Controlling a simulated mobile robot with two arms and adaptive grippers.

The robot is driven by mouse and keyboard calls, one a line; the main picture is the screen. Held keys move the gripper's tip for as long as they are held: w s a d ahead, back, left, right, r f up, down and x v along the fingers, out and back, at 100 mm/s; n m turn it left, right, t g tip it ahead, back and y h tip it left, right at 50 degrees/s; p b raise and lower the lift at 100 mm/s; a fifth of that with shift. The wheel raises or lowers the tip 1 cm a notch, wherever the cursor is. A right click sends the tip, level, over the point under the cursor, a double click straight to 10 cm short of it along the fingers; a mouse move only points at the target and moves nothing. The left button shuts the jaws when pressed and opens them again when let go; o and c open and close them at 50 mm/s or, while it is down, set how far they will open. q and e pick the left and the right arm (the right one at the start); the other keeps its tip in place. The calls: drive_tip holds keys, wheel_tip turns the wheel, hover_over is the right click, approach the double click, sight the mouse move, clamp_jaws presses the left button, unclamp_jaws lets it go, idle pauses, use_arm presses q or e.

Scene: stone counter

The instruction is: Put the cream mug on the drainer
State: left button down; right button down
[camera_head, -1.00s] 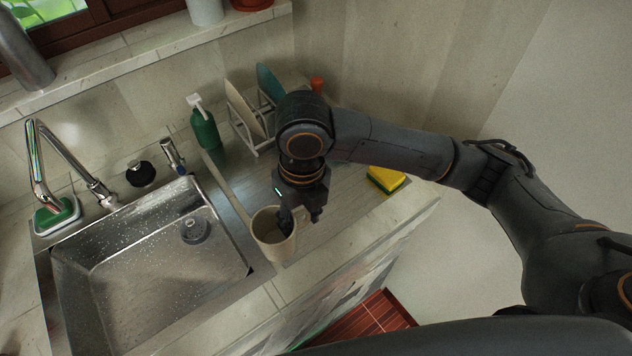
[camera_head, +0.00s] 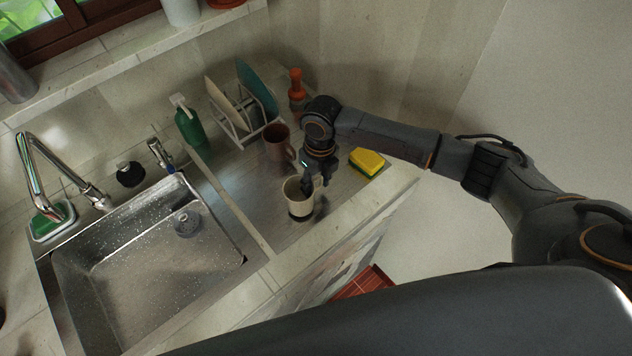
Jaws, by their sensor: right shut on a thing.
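The cream mug (camera_head: 296,208) is upright over the front part of the steel drainer (camera_head: 246,183), to the right of the sink. A dark shadow lies close under the mug; I cannot tell if its base touches the steel. My right gripper (camera_head: 309,184) is shut on the mug from above, at the rim and handle side, and hides part of it. My left gripper is not in view.
A brown mug (camera_head: 277,150) stands just behind the cream mug. A yellow sponge (camera_head: 367,162) lies to the right. The sink (camera_head: 150,265) is empty.

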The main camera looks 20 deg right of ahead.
drive_tip(key=shift+f, duration=0.7)
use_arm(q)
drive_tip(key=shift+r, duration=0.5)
use_arm(e)
drive_tip(key=shift+a, duration=0.1)
drive_tip(key=shift+f, duration=0.1)
drive_tip(key=shift+f, duration=0.15)
drive_tip(key=c, duration=0.8)
unclamp_jaws()
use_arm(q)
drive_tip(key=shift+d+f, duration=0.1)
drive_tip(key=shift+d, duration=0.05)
use_arm(e)
drive_tip(key=shift+o, duration=0.2)
